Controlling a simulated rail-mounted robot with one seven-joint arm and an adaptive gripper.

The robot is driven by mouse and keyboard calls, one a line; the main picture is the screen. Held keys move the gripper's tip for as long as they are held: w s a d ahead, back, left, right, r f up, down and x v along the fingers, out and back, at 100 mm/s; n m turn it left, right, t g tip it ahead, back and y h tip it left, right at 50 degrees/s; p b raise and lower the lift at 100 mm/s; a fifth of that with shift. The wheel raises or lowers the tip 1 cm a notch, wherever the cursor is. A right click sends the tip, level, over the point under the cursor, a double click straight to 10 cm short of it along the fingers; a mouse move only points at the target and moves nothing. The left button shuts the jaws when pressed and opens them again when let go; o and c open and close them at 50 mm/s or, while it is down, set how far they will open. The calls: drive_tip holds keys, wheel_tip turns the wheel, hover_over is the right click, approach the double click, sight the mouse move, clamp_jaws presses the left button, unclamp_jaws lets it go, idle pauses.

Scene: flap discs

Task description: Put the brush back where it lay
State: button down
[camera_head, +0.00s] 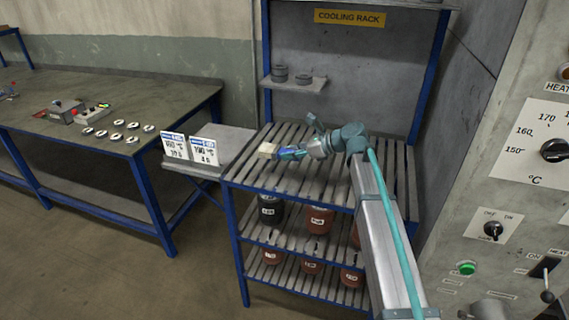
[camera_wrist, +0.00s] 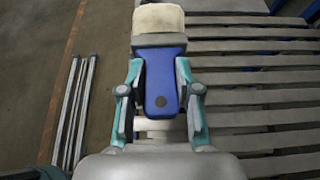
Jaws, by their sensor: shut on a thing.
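The brush has a blue handle and a pale bristle head; in the wrist view its blue handle (camera_wrist: 163,82) lies between my two fingers, with the bristles (camera_wrist: 158,17) pointing away from me. My gripper (camera_wrist: 160,95) is shut on the handle. In the head view the brush (camera_head: 267,150) is held over the left part of the slatted top of the cooling rack (camera_head: 318,189), bristles to the left, at my gripper (camera_head: 294,153). I cannot tell how high it is above the slats.
Two white cards (camera_head: 204,151) stand on a small grey side shelf (camera_head: 232,139) left of the rack. A small upper shelf (camera_head: 293,84) holds dark discs. A workbench (camera_head: 60,85) stands at left, a heater panel (camera_head: 520,150) at right.

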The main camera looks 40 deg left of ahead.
drive_tip(key=p, duration=0.2)
hover_over(285, 173)
wheel_tip(285, 173, down, 6)
drive_tip(key=shift+w+r, duration=0.1)
drive_tip(key=shift+r, duration=0.05)
drive_tip(key=shift+f+p, duration=0.6)
drive_tip(key=shift+f, duration=1.05)
drive_tip(key=c, duration=0.8)
unclamp_jaws()
drive_tip(key=shift+f, duration=0.1)
drive_tip(key=b+v, duration=0.3)
drive_tip(key=v, duration=0.9)
drive_tip(key=shift+d, duration=0.15)
